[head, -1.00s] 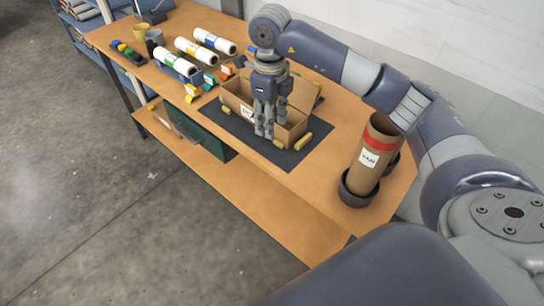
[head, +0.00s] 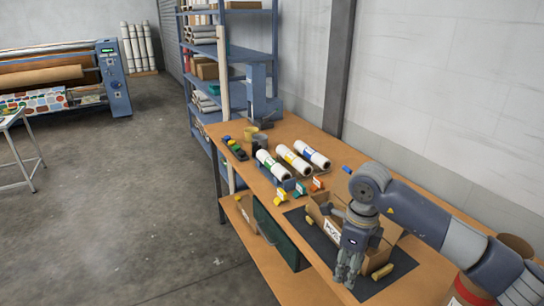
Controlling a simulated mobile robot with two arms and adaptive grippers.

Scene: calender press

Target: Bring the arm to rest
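My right arm reaches in from the right. Its gripper (head: 346,277) points down over the front of an open cardboard box (head: 387,240) on a dark mat (head: 398,270). The fingers hide part of the box and mat, and I cannot tell whether they are open or shut. Nothing shows clearly held between them. My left gripper is not in view.
The box stands on a long wooden workbench (head: 430,285). White rolls (head: 294,162) lie behind it, with small coloured clips nearby. A blue shelf (head: 250,45) and the press (head: 112,80) are farther back.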

